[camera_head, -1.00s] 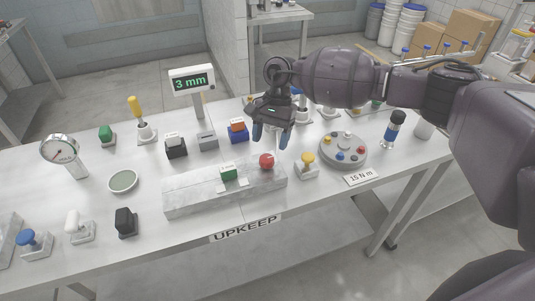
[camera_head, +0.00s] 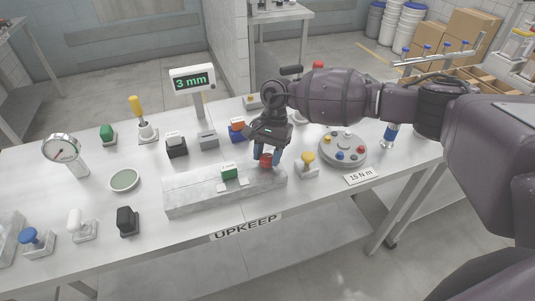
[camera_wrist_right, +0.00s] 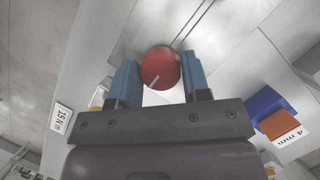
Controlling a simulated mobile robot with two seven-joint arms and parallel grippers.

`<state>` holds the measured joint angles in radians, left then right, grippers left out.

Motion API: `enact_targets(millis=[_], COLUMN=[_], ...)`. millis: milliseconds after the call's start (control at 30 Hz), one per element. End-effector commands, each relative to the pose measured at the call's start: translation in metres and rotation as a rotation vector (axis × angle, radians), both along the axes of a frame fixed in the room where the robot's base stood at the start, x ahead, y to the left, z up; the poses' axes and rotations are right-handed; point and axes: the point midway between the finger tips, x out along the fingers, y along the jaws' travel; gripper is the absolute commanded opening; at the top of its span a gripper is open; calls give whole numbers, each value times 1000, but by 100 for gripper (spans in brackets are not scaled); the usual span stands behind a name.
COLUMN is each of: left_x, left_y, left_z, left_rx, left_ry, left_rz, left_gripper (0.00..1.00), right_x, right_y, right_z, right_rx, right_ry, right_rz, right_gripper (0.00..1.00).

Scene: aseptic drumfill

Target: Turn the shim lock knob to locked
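The shim lock knob is a round red knob (camera_head: 266,160) at the right end of the grey block (camera_head: 185,198). A green shim (camera_head: 229,172) sits on the block left of the knob. My left gripper does not show.
A yellow-topped knob (camera_head: 308,160) stands just right of the block, beside a round grey plate (camera_head: 343,150) with coloured knobs. Blue and orange blocks (camera_head: 238,130) stand behind. A display (camera_head: 193,80) reads 3 mm. The table front near the UPKEEP label (camera_head: 246,228) is clear.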

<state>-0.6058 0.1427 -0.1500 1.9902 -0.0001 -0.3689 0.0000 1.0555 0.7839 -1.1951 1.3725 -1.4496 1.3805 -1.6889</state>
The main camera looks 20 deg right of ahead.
Motion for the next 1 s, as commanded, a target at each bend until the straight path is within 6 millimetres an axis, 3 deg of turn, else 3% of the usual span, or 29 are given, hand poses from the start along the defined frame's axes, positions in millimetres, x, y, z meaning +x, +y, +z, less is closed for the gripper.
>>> enact_targets(millis=[67,467,1000], left_x=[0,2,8], left_y=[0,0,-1], left_z=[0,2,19], left_rx=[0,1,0], left_ry=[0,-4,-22], left_rz=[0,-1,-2], left_gripper=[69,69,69], right_x=[0,0,-2], right_y=[0,-1,-1], right_z=[0,0,2], right_rx=[0,-1,2], right_ry=[0,1,0], right_rz=[0,-83,-545], right_gripper=[20,20,20])
